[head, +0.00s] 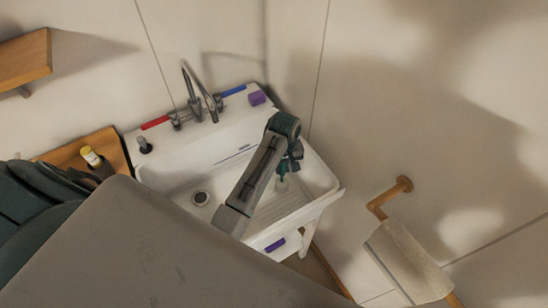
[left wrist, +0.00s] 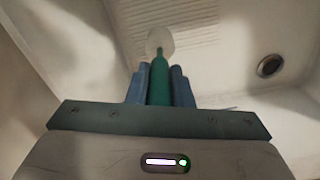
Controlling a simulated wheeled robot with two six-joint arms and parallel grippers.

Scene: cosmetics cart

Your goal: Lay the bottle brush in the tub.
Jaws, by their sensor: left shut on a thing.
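The white tub (head: 180,178) is a utility sink against the wall, with a drain and a ribbed sloping side. My left gripper (head: 285,175) is over the right part of the tub, above the ribbed area. In the left wrist view, my left gripper (left wrist: 160,85) is shut on the green handle of the bottle brush (left wrist: 159,75). The brush's pale round head points away from the gripper toward the ribbed surface; I cannot tell whether it touches. In the head view the brush is small and mostly hidden by the gripper. My right gripper is not in view.
A metal faucet (head: 211,104) rises at the tub's back edge. The drain (left wrist: 269,66) lies right of the brush. The tub floor looks clear.

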